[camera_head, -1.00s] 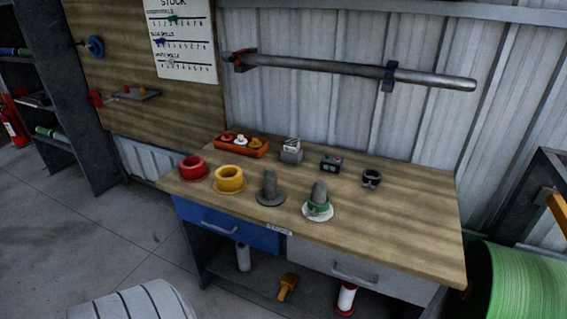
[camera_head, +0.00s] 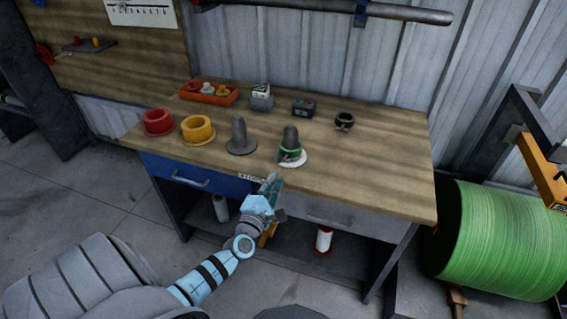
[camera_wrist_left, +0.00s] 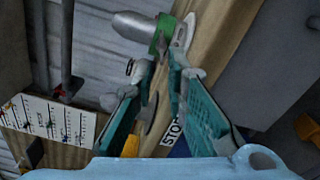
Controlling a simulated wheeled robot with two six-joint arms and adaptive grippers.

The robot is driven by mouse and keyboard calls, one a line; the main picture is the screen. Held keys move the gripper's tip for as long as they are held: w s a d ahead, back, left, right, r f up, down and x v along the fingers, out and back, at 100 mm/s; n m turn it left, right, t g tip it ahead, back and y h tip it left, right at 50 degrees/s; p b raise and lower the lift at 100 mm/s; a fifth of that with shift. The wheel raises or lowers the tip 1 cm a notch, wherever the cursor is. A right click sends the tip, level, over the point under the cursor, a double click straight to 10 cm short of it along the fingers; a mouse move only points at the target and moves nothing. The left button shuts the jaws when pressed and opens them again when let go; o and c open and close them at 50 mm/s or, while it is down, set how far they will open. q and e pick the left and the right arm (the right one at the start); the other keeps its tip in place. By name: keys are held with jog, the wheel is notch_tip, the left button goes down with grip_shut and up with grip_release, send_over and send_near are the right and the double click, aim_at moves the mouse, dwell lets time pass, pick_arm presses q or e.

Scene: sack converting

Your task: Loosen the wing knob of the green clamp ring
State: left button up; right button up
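The green clamp ring (camera_head: 290,154) sits around the foot of a grey post (camera_head: 290,137) on a white disc (camera_head: 298,162), near the bench's front edge. In the left wrist view, the green ring (camera_wrist_left: 162,34) shows just beyond my fingertips, with the grey post (camera_wrist_left: 134,22) pointing left. I cannot make out its wing knob clearly. My left gripper (camera_head: 270,183) is in front of the bench edge, below the ring in the picture. In the wrist view its teal fingers (camera_wrist_left: 163,75) are apart, with nothing held between them. My right gripper is out of view.
The wooden bench (camera_head: 350,185) also holds a bare grey post (camera_head: 240,132), a yellow ring (camera_head: 198,129), a red ring (camera_head: 158,122), an orange tray (camera_head: 190,96) and a black clamp ring (camera_head: 344,121).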

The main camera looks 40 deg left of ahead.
aim_at(284, 161)
pick_arm(q)
jog(key=b+x, duration=0.1)
jog(key=x, duration=0.3)
jog(key=b+x, duration=0.1)
jog(key=x, duration=0.4)
jog(key=shift+f+b, duration=0.25)
jog(key=shift+b, duration=0.15)
jog(key=shift+w+a+r, duration=0.15)
jog(key=shift+w, duration=0.1)
grip_shut()
jog(key=shift+n, duration=0.4)
